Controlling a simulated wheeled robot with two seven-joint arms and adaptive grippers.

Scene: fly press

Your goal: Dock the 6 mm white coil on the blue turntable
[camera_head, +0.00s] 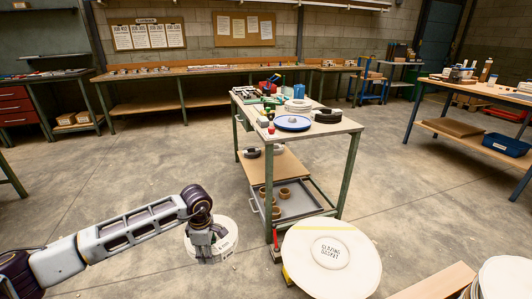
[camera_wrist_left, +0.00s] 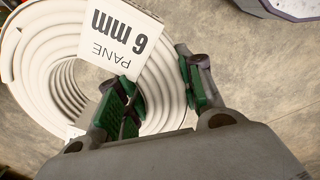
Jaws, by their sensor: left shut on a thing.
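The white coil (camera_head: 229,237) is at my left gripper (camera_head: 206,247) in the head view, low over the floor or near it; I cannot tell the height. In the left wrist view the white coil (camera_wrist_left: 62,62) fills the upper left, with a label reading "PANE 6 mm". The green-padded fingers of my left gripper (camera_wrist_left: 160,98) are shut on the coil's side nearest the wrist. The blue turntable (camera_head: 292,123) lies on the front part of the workbench, well away from the coil. My right gripper is out of view.
The workbench (camera_head: 338,128) carries white discs, a dark coil (camera_head: 327,116) and small tools. A round white top lettered "GLAZING GASKET" (camera_head: 330,277) stands in front of it. Open concrete floor (camera_head: 130,165) lies left of the bench. A blue-framed table (camera_head: 460,85) is at right.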

